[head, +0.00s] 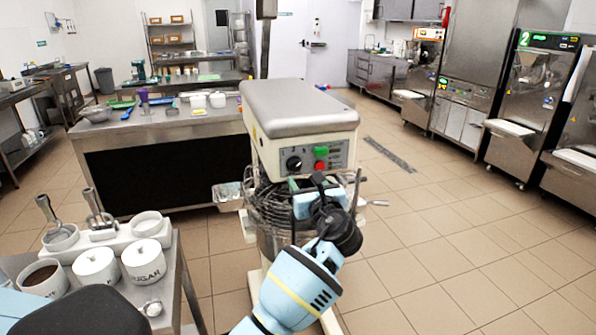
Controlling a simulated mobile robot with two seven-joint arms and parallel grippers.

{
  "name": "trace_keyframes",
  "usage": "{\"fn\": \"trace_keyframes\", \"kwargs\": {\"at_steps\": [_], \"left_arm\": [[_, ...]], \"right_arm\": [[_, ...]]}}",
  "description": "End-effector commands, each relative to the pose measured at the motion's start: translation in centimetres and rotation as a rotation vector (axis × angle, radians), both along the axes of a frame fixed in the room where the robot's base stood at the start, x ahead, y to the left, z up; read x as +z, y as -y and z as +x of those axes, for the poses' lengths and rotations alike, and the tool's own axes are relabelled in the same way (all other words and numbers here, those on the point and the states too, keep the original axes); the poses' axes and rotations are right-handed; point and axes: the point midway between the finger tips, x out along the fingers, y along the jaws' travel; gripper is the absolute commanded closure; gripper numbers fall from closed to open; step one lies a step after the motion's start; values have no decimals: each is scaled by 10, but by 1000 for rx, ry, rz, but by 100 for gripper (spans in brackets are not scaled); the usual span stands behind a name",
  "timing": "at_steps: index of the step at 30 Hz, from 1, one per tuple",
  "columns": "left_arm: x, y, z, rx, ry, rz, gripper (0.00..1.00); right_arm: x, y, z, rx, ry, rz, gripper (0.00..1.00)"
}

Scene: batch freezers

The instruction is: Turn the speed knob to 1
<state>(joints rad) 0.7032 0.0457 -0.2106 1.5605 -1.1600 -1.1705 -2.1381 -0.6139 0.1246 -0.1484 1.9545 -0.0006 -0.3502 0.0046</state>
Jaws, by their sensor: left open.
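The planetary mixer (300,108) stands in the middle of the head view, with a grey-topped head and a control panel on its front. The black round speed knob (294,163) is at the left of that panel, with small marks around it too small to read. My left gripper (305,184) is open, just below the panel and in front of the bowl guard. Its fingertips are near the knob's lower side and appear apart from it, with nothing visible between them. My right gripper is not in view.
A green button (321,152) and a red button (320,165) sit right of the knob. The wire bowl guard (268,208) is behind my gripper. A steel table (165,300) with white canisters stands at lower left. Floor to the right is mostly clear.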

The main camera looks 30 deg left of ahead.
Motion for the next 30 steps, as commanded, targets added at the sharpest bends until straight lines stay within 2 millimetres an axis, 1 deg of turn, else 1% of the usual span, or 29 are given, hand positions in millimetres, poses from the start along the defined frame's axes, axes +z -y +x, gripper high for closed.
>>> {"fn": "trace_keyframes", "kwargs": {"at_steps": [6,12,18,26,30], "left_arm": [[-1,-25,21,2,-1,0,47],[-2,-45,38,0,-1,-2,47],[-1,-53,45,-1,0,-3,47],[0,-54,45,-1,2,-3,47],[0,-54,45,-1,2,-3,65]], "right_arm": [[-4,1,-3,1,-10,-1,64],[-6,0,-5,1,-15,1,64],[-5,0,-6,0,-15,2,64],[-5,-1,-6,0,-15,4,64],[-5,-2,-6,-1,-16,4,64]]}}
